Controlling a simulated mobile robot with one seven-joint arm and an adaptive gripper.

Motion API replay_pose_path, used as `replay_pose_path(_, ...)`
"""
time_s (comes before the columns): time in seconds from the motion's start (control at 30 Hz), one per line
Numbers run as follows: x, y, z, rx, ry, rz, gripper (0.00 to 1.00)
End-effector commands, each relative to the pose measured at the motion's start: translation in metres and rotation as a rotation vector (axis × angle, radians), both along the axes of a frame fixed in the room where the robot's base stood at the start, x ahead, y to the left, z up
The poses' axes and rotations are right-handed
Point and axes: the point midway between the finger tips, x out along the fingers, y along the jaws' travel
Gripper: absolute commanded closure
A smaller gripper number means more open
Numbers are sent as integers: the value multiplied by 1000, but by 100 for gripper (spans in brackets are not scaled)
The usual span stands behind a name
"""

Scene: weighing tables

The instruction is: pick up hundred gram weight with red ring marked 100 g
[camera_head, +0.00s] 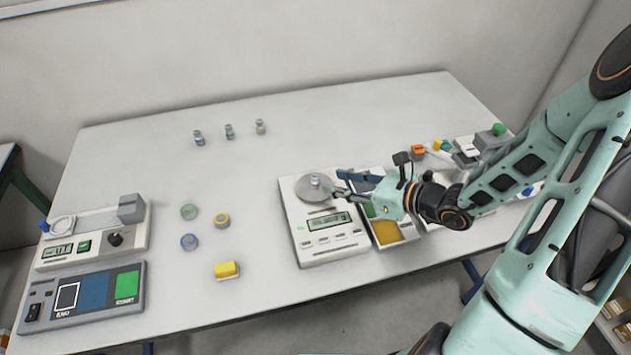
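A small metal weight (316,181) stands upright on the round pan (304,193) of the white scale in the middle of the table. Three similar small weights stand apart at the back: a left one (198,138), a middle one (229,131) and a right one (260,127). I cannot read a 100 g mark or make out a red ring on any of them. My gripper (339,183) reaches in from the right, low over the pan's right edge. Its two fingers look parted and empty, just right of the weight on the pan.
Green (188,211), blue (189,242) and yellow (221,220) ringed round pieces and a yellow block (227,269) lie left of the scale (325,245). Instruments (90,300) fill the left end. A tray (398,232) and clutter crowd the right. The table's back middle is free.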

Motion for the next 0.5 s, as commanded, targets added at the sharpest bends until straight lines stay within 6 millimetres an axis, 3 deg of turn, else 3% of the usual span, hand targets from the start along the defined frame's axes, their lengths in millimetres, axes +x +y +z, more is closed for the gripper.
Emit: replay_pose_path(0.5,31,47,-17,-2,1,2,67)
